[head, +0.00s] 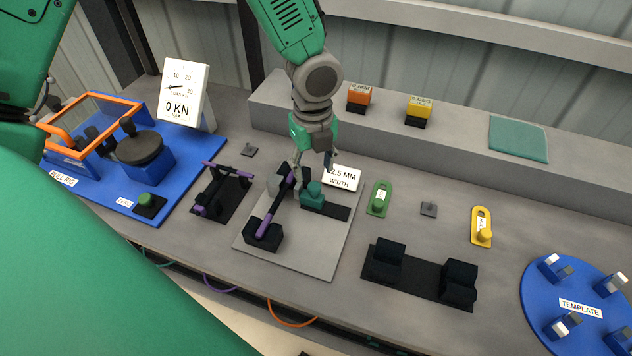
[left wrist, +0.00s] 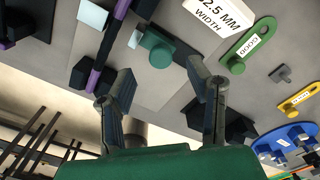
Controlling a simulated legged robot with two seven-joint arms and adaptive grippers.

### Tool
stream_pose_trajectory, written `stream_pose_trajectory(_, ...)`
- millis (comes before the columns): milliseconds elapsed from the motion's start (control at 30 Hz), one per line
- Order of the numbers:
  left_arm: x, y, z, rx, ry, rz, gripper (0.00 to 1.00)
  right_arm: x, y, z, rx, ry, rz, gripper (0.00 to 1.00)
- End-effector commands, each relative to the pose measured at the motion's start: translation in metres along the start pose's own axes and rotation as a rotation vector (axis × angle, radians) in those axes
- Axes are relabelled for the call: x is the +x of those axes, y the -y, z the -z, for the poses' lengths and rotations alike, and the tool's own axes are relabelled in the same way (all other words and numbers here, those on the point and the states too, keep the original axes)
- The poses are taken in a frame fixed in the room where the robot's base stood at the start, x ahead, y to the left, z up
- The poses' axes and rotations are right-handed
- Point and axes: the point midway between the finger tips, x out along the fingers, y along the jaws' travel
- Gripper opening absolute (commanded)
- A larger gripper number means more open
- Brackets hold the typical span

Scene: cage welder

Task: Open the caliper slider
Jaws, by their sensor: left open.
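The caliper stands on a light grey plate (head: 318,245), with a purple bar (head: 277,207) between dark blocks. A teal slider knob (head: 313,192) sits on a black rail (head: 335,212) beside the bar. A white display (head: 342,177) behind it ends in "2.5 MM WIDTH"; its left edge is covered in the head view. My left gripper (head: 314,170) is open above the knob, with nothing between its fingers. In the left wrist view the knob (left wrist: 157,48) shows just beyond and between the two fingertips (left wrist: 158,75), apart from them. My right gripper is not in view.
A blue pull rig (head: 184,165) with an orange guard and a KN gauge (head: 184,93) stands left. A green "GOOD" gauge (head: 379,198), a yellow gauge (head: 481,227) and a black double-block fixture (head: 418,275) lie right. A grey ledge (head: 455,135) runs behind.

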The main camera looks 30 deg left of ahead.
Motion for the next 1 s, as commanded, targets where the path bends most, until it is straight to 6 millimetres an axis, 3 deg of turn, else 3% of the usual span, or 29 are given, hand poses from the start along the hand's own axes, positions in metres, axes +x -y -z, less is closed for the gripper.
stream_pose_trajectory(100,0.023,-0.001,0.002,0.002,0.001,-0.003,0.46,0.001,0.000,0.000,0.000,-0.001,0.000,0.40)
stream_pose_trajectory(300,0.046,0.001,0.003,0.001,0.003,0.000,0.46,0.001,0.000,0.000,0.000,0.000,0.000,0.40)
stream_pose_trajectory(700,0.053,0.000,0.001,0.000,0.001,0.003,0.46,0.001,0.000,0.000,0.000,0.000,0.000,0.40)
stream_pose_trajectory(833,0.053,0.000,0.001,0.000,0.001,0.003,0.00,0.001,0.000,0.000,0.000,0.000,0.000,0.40)
stream_pose_trajectory(1000,0.053,0.001,0.002,0.000,0.001,0.002,0.00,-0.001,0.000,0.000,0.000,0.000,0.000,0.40)
